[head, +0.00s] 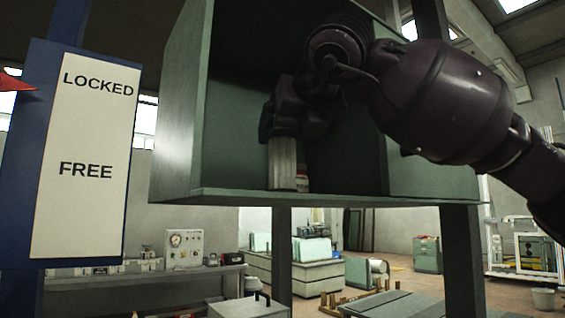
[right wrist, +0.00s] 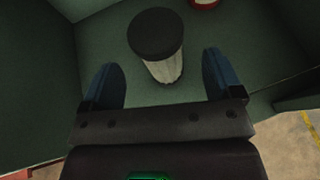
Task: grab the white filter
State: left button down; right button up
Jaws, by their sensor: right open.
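The white filter (head: 283,166) is a pale ribbed cylinder standing upright on the floor of a green open-fronted cabinet (head: 178,110). In the right wrist view the filter (right wrist: 163,68) shows its dark round top and pleated white side. My right gripper (head: 272,118) reaches into the cabinet in the head view and hides the filter's upper part. In the right wrist view its two blue fingers (right wrist: 164,78) are apart, one to each side of the filter's lower part, with gaps visible on both sides. My left gripper is not in view.
A red and white can-like object (head: 302,180) stands just right of the filter, partly hidden; it also shows at the top of the right wrist view (right wrist: 204,3). The cabinet walls enclose the space. A LOCKED/FREE sign (head: 85,150) is at left.

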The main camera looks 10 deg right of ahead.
aim_at(287, 137)
jog(key=x, duration=0.1)
jog(key=p+x, duration=0.1)
jog(key=x, duration=0.1)
jog(key=shift+w+a+r, duration=0.1)
jog(key=shift+w+r, duration=0.1)
jog(key=shift+w, duration=0.2)
jog(key=shift+w+f, duration=0.3)
jog(key=shift+w, duration=0.2)
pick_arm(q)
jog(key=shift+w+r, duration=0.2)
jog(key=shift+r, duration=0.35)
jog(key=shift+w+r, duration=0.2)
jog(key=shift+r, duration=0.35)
pick_arm(e)
jog(key=c, duration=1.1)
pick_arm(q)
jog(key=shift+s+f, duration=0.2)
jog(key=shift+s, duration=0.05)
pick_arm(e)
jog(key=shift+o, duration=0.2)
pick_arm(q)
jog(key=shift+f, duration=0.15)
pick_arm(e)
jog(key=shift+s+r, duration=0.1)
jog(key=shift+r, duration=0.05)
